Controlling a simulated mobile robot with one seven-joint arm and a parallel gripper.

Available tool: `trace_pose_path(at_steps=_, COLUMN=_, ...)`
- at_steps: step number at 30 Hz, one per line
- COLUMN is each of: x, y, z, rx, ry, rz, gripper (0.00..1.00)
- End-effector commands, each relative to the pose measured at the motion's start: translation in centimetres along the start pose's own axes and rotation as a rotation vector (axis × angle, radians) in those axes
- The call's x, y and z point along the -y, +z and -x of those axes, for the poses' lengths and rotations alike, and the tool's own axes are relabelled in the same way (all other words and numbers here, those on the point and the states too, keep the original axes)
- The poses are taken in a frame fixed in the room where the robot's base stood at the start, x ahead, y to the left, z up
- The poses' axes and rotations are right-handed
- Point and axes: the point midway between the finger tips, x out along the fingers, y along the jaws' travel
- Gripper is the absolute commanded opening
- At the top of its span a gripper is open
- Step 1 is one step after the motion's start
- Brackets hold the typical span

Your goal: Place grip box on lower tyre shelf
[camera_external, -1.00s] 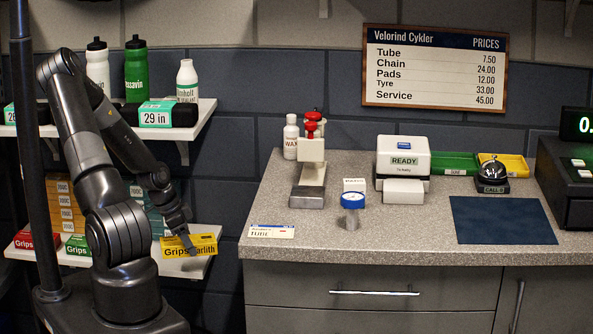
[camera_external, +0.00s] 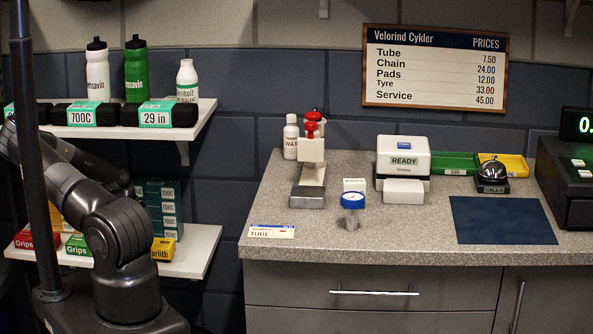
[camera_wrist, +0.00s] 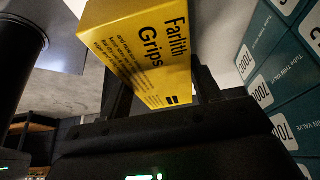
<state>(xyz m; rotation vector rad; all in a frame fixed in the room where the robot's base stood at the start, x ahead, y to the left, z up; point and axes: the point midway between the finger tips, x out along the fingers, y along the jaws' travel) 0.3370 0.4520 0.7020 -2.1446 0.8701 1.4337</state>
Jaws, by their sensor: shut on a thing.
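The yellow grip box (camera_wrist: 150,50), printed "Farlith Grips", fills the upper middle of the wrist view, tilted there. My gripper (camera_wrist: 162,88) is shut on it, a finger on each side. In the external view the box (camera_external: 163,249) shows in part beside my arm, at the lower shelf (camera_external: 202,246); I cannot tell whether it touches the shelf. My gripper is hidden behind my arm there. The upper shelf (camera_external: 203,116) carries rolled black tyres with teal labels (camera_external: 157,114).
A stack of teal 700C boxes (camera_external: 162,203) stands on the lower shelf, also close on the right in the wrist view (camera_wrist: 285,75). A red box (camera_external: 35,239) and a green box (camera_external: 78,245) sit at its front left. The shelf's right end is bare. A counter (camera_external: 340,246) stands to the right.

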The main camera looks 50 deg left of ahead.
Motion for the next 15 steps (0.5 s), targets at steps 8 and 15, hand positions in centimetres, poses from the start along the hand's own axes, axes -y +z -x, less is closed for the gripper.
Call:
trace_pose_path(at_steps=8, x=0.01, y=0.48, z=-1.35, rx=0.0, ry=-0.001, rz=0.0, gripper=0.33)
trace_pose_path(at_steps=15, x=0.01, y=0.52, z=-1.48, rx=0.0, ry=-0.001, rz=0.001, gripper=0.62)
